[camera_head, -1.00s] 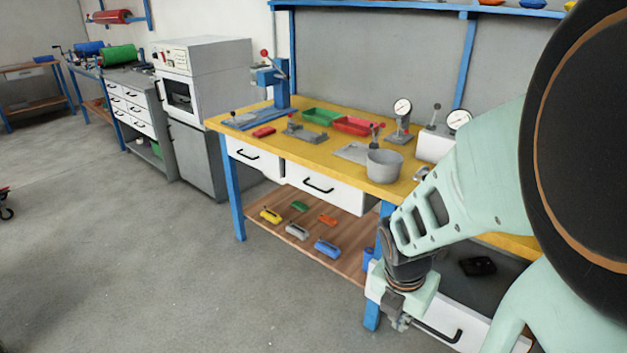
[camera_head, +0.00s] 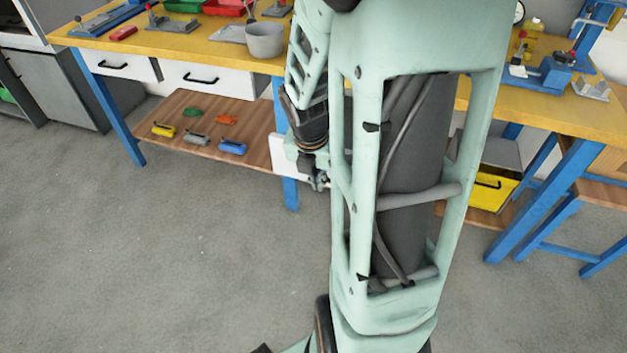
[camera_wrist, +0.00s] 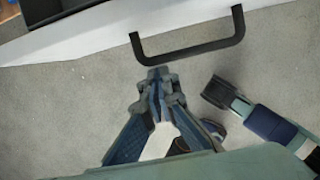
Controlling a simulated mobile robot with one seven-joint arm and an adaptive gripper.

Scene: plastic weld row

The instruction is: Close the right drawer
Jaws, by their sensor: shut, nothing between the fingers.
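The right drawer has a white front (camera_head: 282,152), mostly hidden behind my arm in the head view; only its left end shows. In the wrist view its white front (camera_wrist: 200,18) runs along the top, with a black bar handle (camera_wrist: 190,50). My gripper (camera_wrist: 157,73) is shut and empty, with its tips just below the handle's left end; I cannot tell whether they touch it. My gripper (camera_head: 318,182) also shows in the head view, low in front of the drawer. How far the drawer stands out is hidden now.
Two other white drawers, a left one (camera_head: 115,64) and a middle one (camera_head: 206,78), sit under the yellow bench top (camera_head: 190,45). A wooden shelf (camera_head: 175,116) below holds several coloured pieces. A blue bench leg (camera_head: 290,194) stands beside my gripper. The grey floor (camera_head: 180,260) in front is clear.

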